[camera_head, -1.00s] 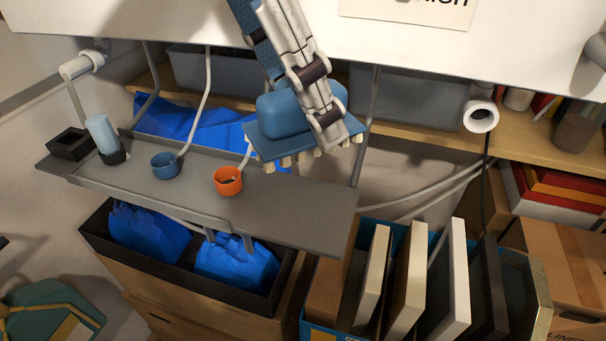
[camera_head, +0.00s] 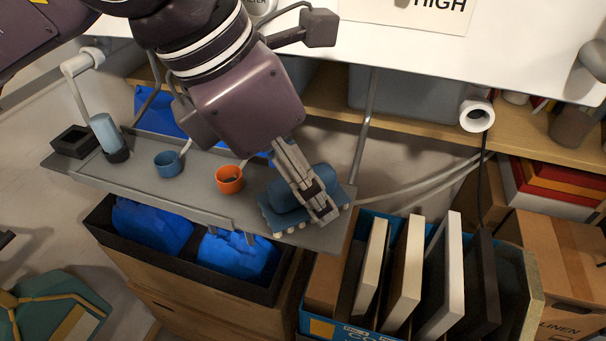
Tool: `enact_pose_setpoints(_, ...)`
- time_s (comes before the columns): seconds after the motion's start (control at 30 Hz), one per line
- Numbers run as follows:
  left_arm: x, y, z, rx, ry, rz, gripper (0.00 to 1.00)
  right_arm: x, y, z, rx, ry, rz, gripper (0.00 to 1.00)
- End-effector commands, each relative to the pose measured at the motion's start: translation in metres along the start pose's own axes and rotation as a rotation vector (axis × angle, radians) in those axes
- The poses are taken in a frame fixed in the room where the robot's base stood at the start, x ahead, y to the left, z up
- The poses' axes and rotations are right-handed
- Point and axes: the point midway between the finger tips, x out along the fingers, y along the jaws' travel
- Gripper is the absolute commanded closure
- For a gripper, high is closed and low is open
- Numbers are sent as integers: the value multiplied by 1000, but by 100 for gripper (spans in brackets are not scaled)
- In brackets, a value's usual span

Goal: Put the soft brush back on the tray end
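The soft brush (camera_head: 282,196) is blue with a rounded back and pale bristle tufts along its lower edge. It is at the right end of the grey tray (camera_head: 205,203), bristles down, at or just above the surface; I cannot tell whether it touches. My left gripper (camera_head: 318,205) comes down from the upper left, its fingers around the brush's back, shut on it. The arm hides part of the tray's back edge. My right gripper is not in view.
An orange cup (camera_head: 229,180) and a blue cup (camera_head: 168,164) stand on the tray left of the brush. A light blue cylinder (camera_head: 105,133) and a black box (camera_head: 75,142) are at its left end. A bin of upright panels (camera_head: 405,275) stands below right.

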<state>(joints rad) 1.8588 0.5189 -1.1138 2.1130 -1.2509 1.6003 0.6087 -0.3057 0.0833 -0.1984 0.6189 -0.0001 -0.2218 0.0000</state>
Motion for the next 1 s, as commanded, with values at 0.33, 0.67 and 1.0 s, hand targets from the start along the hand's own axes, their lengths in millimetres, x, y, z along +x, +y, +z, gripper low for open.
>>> enact_pose_setpoints(0.33,-1,0,0,0,-1,0,40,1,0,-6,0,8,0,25)
enact_pose_setpoints(0.67,-45,1,1,-1,-6,4,40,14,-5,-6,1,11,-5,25)
enact_pose_setpoints(1.0,-109,0,1,-1,-3,2,40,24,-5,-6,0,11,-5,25)
